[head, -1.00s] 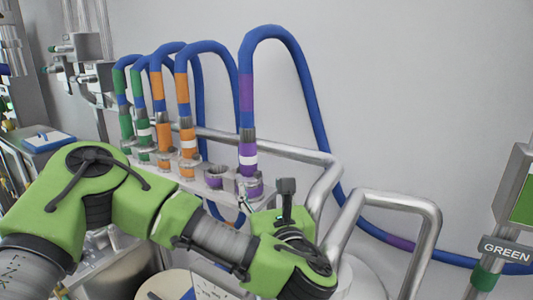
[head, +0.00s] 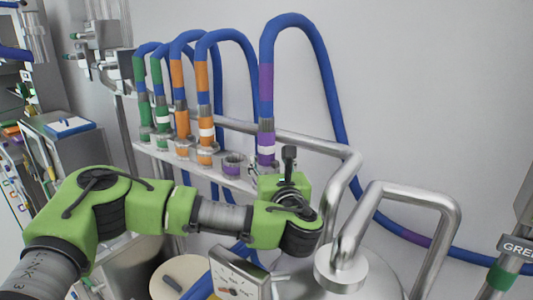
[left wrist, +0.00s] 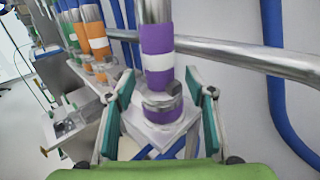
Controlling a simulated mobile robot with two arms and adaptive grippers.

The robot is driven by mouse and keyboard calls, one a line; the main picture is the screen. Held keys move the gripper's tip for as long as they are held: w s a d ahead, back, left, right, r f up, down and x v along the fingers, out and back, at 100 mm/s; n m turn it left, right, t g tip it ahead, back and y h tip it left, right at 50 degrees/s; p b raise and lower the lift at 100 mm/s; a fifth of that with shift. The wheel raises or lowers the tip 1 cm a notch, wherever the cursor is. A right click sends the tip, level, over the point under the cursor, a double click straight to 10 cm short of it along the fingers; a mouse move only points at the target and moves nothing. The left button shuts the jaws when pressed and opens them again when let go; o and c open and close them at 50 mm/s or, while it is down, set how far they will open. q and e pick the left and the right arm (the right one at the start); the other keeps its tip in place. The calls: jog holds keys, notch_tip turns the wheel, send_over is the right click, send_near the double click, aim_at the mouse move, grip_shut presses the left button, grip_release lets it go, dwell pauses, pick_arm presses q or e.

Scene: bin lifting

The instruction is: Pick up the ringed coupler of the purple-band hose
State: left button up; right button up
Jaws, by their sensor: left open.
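The purple-band hose (head: 265,85) is a blue hose that arches up and comes down to a ringed coupler (head: 266,145), purple with one white ring. In the left wrist view the ringed coupler (left wrist: 157,62) is large and central. My left gripper (left wrist: 158,84) is open, with one green-padded finger on each side of the coupler; I see gaps between the pads and it. In the head view my left gripper (head: 278,182) is just below and in front of the coupler, its fingers mostly hidden. My right gripper is out of view.
A purple-marked socket without a hose (head: 232,164) is left of the coupler. Orange-band (head: 204,130) and green-band (head: 161,115) hoses stand farther left on the rack (head: 150,151). A metal pipe (head: 300,142) runs close behind the coupler; a bent handle (head: 405,190) is to the right.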

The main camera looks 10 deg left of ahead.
aim_at(270, 127)
pick_arm(q)
jog(key=x, duration=0.4)
jog(key=shift+w+a, duration=0.15)
jog(key=shift+w, duration=0.1)
jog(key=shift+s, duration=0.1)
grip_shut()
jog(key=shift+r, duration=0.1)
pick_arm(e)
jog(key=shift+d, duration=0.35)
pick_arm(q)
jog(key=shift+r+b, duration=0.55)
jog(key=shift+b, duration=0.3)
jog(key=s+r+b, duration=0.1)
jog(key=r, duration=0.1)
jog(key=s+d+r+b, duration=0.1)
jog(key=r+b, duration=0.1)
jog(key=s+d+r+b, duration=0.1)
jog(key=s+r, duration=0.1)
jog(key=r, duration=0.1)
jog(key=shift+d+b, duration=0.1)
jog(key=shift+b, duration=0.2)
jog(key=s+d+r+b, duration=0.4)
jog(key=s+r, duration=0.1)
jog(key=s, duration=0.3)
jog(key=shift+s, duration=0.25)
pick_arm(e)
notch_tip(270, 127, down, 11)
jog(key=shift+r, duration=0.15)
